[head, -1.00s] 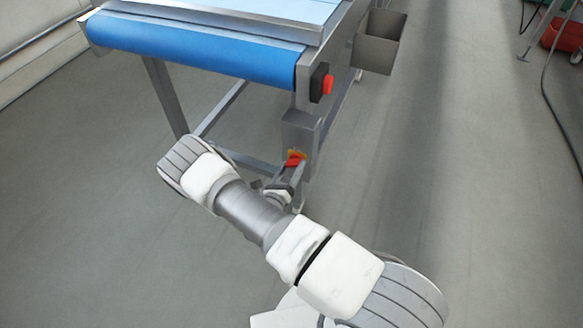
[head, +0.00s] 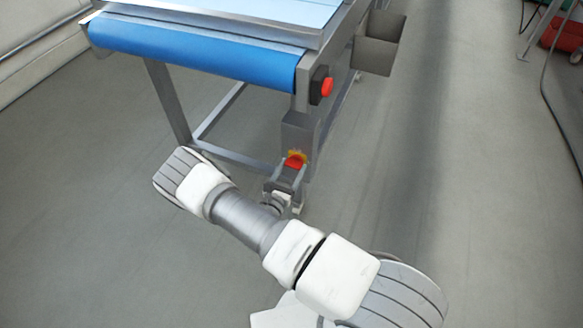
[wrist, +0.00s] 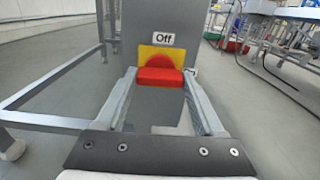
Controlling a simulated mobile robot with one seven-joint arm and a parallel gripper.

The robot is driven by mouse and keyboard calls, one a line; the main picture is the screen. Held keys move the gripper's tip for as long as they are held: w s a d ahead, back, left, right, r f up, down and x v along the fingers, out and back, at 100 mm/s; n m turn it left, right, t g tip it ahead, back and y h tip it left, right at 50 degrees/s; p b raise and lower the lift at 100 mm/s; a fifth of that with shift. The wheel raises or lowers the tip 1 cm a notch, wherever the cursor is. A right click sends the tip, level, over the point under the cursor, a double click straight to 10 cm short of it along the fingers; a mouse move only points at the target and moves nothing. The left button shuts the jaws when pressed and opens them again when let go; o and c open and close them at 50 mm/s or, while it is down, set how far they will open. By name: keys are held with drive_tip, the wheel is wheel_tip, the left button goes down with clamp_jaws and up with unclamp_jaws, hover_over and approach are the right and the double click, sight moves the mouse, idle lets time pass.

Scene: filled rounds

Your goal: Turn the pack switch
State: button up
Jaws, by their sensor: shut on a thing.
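The pack switch is a red rotary handle (wrist: 160,76) on a yellow plate (wrist: 172,54), under a label reading "Off" on a grey box. In the wrist view its red bar lies level. It also shows as a small red and yellow patch in the head view (head: 295,161), low on the conveyor's end. My gripper (wrist: 159,82) has one finger on each side of the red bar and is shut on it. In the head view my gripper (head: 285,178) is just in front of the switch, partly hidden by my wrist.
The conveyor with a blue belt (head: 190,50) stands above the switch box (head: 299,135). A red button (head: 327,87) is on its side, and a grey bin (head: 376,52) hangs further back. Its leg frame (wrist: 45,119) is left of my gripper.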

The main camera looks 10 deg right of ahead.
idle(0.5)
drive_tip(key=o, duration=1.4)
drive_tip(key=shift+s+a, duration=0.1)
drive_tip(key=p+v, duration=0.3)
drive_tip(key=v, duration=1.4)
